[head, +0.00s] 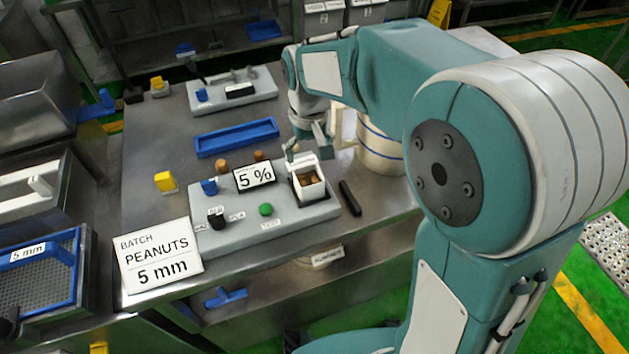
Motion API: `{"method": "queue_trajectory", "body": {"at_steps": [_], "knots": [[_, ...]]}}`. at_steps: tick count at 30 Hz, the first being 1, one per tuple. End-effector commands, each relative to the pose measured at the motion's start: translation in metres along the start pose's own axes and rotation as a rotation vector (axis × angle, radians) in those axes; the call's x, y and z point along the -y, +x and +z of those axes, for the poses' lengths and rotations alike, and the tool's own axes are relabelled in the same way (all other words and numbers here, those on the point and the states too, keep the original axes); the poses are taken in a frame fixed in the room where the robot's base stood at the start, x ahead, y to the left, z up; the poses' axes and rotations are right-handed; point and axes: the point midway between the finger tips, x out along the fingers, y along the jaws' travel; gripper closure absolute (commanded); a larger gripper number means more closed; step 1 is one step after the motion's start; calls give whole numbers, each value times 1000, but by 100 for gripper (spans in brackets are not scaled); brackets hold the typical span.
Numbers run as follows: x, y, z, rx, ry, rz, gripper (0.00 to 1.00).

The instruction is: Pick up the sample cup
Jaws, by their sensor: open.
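The sample cup (306,189) looks like a small white square cup with brown pieces inside. Part of the far side of the cup is hidden by the gripper.
The grey panel (240,232) carries a green button (266,209) and blue and black knobs. A black pen-like object (350,198) lies right of the cup. A blue tray (236,138) and white drum (378,150) stand behind. A "PEANUTS 5 mm" sign (158,256) stands front left.

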Motion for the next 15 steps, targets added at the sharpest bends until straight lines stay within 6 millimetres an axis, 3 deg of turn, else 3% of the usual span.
{"method": "queue_trajectory", "body": {"at_steps": [6, 15], "knots": [[0, 37, 1, 5, 0, 0, 0], [-1, 67, 1, 4, 0, -1, 0]]}}
